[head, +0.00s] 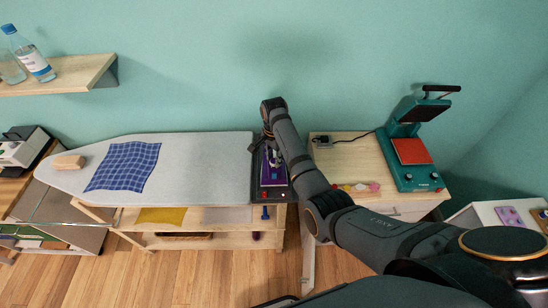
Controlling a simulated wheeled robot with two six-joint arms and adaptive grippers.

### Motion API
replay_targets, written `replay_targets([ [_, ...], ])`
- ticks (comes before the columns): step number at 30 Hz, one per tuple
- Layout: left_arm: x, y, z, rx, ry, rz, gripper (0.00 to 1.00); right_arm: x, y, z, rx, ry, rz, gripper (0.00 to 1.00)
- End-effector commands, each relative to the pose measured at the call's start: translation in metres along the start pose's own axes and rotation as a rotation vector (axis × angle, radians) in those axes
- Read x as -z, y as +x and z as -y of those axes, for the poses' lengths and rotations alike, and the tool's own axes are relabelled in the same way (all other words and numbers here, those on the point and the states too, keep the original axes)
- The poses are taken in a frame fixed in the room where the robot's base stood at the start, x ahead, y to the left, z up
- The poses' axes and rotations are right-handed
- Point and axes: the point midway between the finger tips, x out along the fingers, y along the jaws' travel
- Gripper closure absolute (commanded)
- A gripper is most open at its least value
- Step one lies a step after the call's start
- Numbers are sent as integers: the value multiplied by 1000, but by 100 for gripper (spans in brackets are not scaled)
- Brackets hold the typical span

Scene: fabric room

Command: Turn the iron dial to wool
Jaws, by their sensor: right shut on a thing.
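The purple iron (271,177) sits on a dark rest plate (280,193) at the right end of the ironing board (215,160). My right arm reaches over it from the lower right. My right gripper (268,147) points down at the far part of the iron and is shut on the dial there. The arm and gripper hide most of the dial, so its setting cannot be read. My left gripper is out of view.
A blue checked cloth (125,166) and a wooden block (68,162) lie on the board. To the right, a wooden table (355,153) holds a teal heat press (425,178). A shelf with bottles (38,66) is at upper left. Folded cloths lie below the board.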

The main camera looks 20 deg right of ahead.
Motion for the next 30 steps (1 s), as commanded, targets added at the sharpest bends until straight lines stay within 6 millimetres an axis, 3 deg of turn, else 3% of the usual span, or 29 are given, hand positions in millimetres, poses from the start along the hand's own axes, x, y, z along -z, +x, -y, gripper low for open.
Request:
replay_targets([
  [6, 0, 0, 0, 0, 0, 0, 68, 1, -1, 1, 4, -1, -2, 100],
  [7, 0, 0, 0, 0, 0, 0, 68, 1, -1, 1, 4, -1, -2, 66],
  [12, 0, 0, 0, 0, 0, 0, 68, 0, -1, 1, 2, -1, -1, 46],
  [22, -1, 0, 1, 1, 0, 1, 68, 0, -6, 1, 3, -2, -1, 46],
  [30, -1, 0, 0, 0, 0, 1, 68, 0, -56, 1, 5, -2, -2, 46],
])
